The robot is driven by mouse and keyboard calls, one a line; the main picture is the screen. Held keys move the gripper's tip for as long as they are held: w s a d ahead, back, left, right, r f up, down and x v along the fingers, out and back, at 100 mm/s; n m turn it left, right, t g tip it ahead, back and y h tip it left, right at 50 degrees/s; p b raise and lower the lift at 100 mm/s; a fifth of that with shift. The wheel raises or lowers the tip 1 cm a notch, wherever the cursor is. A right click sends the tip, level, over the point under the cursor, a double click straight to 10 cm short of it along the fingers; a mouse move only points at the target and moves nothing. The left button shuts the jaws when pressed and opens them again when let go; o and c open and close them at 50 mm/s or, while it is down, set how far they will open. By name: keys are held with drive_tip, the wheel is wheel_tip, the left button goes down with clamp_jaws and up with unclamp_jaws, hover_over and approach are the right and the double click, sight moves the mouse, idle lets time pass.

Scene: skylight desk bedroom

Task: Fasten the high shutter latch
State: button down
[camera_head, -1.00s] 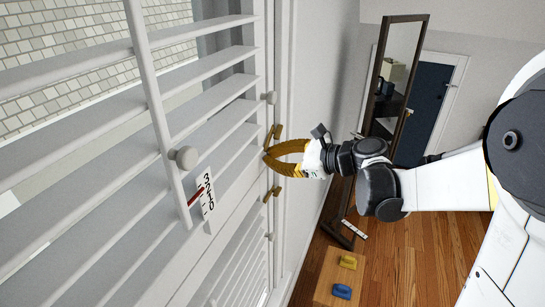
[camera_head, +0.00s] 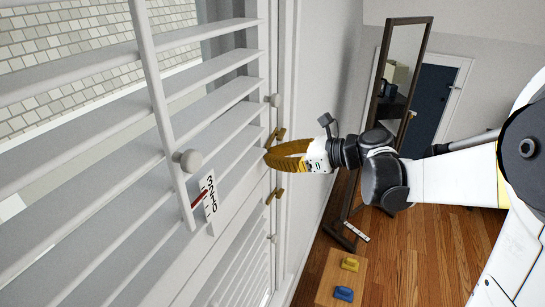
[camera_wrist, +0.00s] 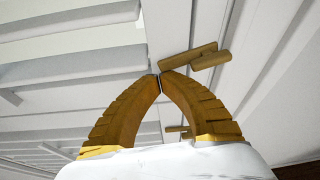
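Two brass latches are on the shutter's right frame in the head view. The upper latch (camera_head: 275,137) is a short bar with a cross piece, and the lower latch (camera_head: 274,196) is similar. My gripper (camera_head: 268,156) has yellow-brown curved fingers, with its tips just below the upper latch, close to the frame. In the wrist view the fingertips (camera_wrist: 160,82) meet, with no object visible between them. One latch (camera_wrist: 194,57) lies just beyond and right of the tips, seemingly apart from them. Another latch (camera_wrist: 180,130) shows through the gap between the fingers.
White louvred shutters (camera_head: 110,130) fill the left, with a round knob (camera_head: 188,160) and a marked scale strip (camera_head: 209,200). A wooden stand (camera_head: 340,275) with yellow and blue pieces is below. A tall mirror (camera_head: 400,85) stands behind my arm.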

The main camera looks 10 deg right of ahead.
drive_tip(key=shift+w, duration=0.1)
drive_tip(key=shift+w+d+r, duration=0.35)
drive_tip(key=shift+w, duration=0.1)
wheel_tip(320, 180, down, 4)
drive_tip(key=b, duration=0.4)
drive_tip(key=v, duration=1)
drive_tip(key=shift+w+p, duration=0.15)
drive_tip(key=shift+p, duration=0.3)
drive_tip(key=shift+d, duration=0.15)
